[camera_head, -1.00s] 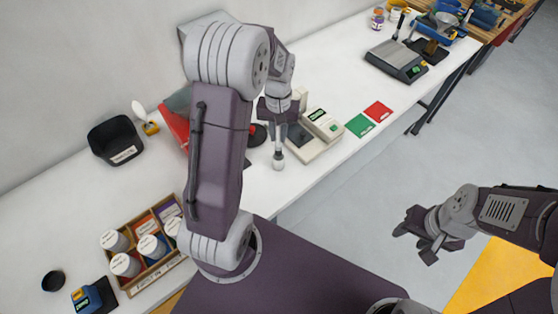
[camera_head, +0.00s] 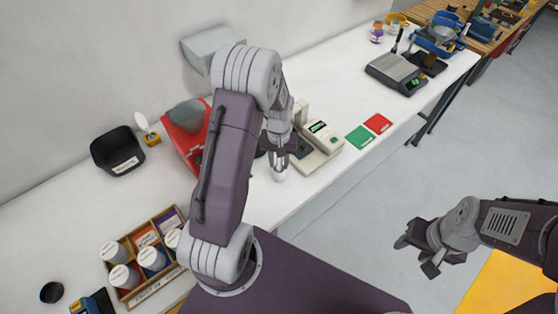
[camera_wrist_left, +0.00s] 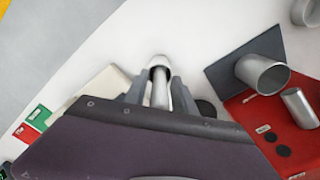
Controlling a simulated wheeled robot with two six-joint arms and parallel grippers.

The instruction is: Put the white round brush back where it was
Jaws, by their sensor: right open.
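The white round brush (camera_head: 279,173) stands on the white table near its front edge, below my left gripper. In the left wrist view its round white end (camera_wrist_left: 159,62) and grey shaft show between the fingers. My left gripper (camera_head: 279,150) points down with its fingers on both sides of the shaft and looks open; any contact is too small to tell. It also shows in the left wrist view (camera_wrist_left: 159,92). My right gripper (camera_head: 424,252) is open and empty over the floor, away from the table.
A scale-like device (camera_head: 321,139) stands close right of the left gripper; a red stand (camera_head: 188,143) is at its left, partly behind my arm. A green card (camera_head: 360,137) and a red card (camera_head: 378,123) lie further right. A black bin (camera_head: 117,150) and a wooden cup rack (camera_head: 134,284) are left.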

